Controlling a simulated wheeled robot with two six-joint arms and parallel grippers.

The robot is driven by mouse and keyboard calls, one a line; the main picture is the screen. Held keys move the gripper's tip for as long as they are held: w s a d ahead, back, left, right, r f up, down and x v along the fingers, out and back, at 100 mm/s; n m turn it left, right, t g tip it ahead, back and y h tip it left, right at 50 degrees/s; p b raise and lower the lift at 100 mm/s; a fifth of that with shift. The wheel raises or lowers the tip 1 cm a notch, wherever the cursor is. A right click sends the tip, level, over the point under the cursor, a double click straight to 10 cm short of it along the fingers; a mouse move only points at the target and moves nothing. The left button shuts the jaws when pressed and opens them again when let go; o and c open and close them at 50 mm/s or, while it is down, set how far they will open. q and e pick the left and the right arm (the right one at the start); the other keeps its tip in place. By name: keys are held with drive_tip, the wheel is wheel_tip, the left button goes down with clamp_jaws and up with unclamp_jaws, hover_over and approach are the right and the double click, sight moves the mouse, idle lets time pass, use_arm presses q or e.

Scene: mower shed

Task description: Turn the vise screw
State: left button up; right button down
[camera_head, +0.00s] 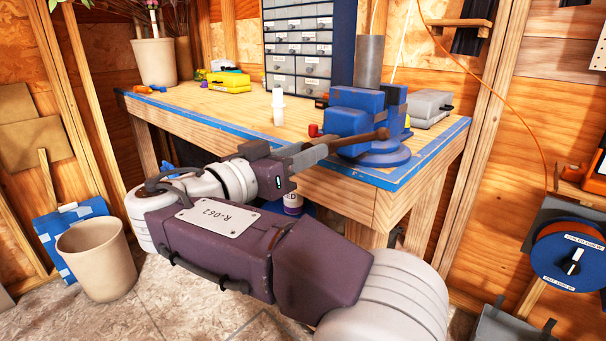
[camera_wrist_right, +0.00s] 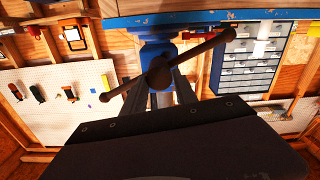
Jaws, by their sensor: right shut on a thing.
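The blue vise (camera_head: 355,118) is mounted at the front right corner of the workbench. Its brown screw handle (camera_head: 368,138) sticks out in front of the vise body. My right gripper (camera_head: 322,148) reaches it from the left and is shut on the screw end. In the right wrist view the handle bar (camera_wrist_right: 208,48) slants from lower left to upper right. Its round screw hub (camera_wrist_right: 158,74) sits at the fingers (camera_wrist_right: 160,92), which partly hide behind the dark gripper housing. My left gripper is not in view.
The wooden workbench (camera_head: 200,105) has blue edging. A white bottle (camera_head: 278,106), a small red object (camera_head: 313,130) and a grey case (camera_head: 430,106) stand near the vise. A drawer cabinet (camera_head: 300,40) stands behind. A beige bin (camera_head: 97,258) is on the floor at left.

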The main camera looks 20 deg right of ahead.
use_arm(q)
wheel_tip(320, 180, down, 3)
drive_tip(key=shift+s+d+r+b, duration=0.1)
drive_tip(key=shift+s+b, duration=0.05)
drive_tip(key=shift+b, duration=0.6)
use_arm(e)
drive_tip(key=shift+s+d+f+m, duration=0.1)
drive_tip(key=shift+s+f+m, duration=0.05)
drive_tip(key=shift+m, duration=0.85)
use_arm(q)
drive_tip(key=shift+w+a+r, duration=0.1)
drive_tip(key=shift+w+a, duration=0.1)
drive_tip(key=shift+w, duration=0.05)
use_arm(e)
drive_tip(key=shift+w+r, duration=0.2)
drive_tip(key=shift+w, duration=0.05)
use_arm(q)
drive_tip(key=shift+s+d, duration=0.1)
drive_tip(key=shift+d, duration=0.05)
